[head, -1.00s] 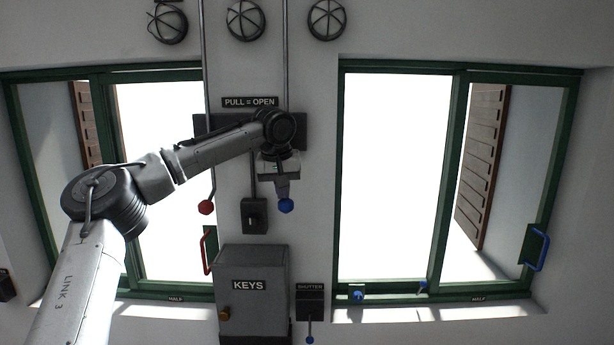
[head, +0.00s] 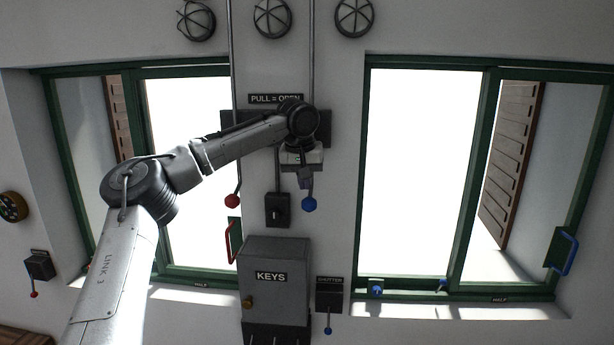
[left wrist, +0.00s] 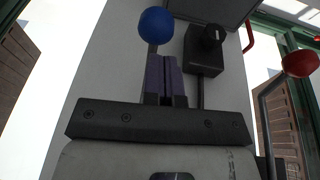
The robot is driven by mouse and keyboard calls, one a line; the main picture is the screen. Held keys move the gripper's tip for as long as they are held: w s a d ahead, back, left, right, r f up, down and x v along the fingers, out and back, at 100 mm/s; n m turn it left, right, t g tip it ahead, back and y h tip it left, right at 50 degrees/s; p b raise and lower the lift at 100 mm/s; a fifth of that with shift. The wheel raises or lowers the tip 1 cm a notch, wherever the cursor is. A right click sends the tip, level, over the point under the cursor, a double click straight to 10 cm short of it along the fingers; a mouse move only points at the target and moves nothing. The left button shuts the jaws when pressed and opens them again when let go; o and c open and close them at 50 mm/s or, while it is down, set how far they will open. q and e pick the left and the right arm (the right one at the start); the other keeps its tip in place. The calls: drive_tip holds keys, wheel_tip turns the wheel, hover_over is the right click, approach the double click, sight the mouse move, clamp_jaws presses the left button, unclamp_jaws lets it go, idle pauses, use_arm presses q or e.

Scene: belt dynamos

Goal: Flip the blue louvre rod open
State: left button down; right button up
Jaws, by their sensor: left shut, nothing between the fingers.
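The blue louvre rod ends in a blue ball knob (head: 309,204). It hangs on the wall below the "PULL = OPEN" sign (head: 275,98), right of a red-knobbed rod (head: 232,201). My left gripper (head: 305,184) is just above the blue knob, its purple fingers shut and empty. In the left wrist view, the fingers (left wrist: 164,74) point towards the blue knob (left wrist: 156,25), and a short piece of its rod shows beside the fingertips. I cannot tell whether they touch. My wrist hides part of the rod in the head view. My right gripper is not in view.
A grey KEYS cabinet (head: 275,283) stands out below, with a black switch box (head: 278,209) above it and a SHUTTER lever box (head: 329,295) beside it. Green-framed windows flank the wall. The one on the right has a blue handle (head: 570,254).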

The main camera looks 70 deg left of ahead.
use_arm(q)
wheel_tip(320, 180, up, 3)
drive_tip(key=shift+s+a+f+p, duration=0.1)
drive_tip(key=shift+s+f+p, duration=0.05)
drive_tip(key=shift+p, duration=0.45)
drive_tip(key=shift+s+d+r+b, duration=0.15)
drive_tip(key=shift+d+r+b, duration=0.2)
drive_tip(key=shift+b, duration=0.55)
drive_tip(key=v, duration=0.8)
drive_tip(key=shift+b, duration=0.4)
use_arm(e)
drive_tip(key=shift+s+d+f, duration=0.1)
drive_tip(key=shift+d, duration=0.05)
use_arm(q)
drive_tip(key=shift+a+r, duration=0.1)
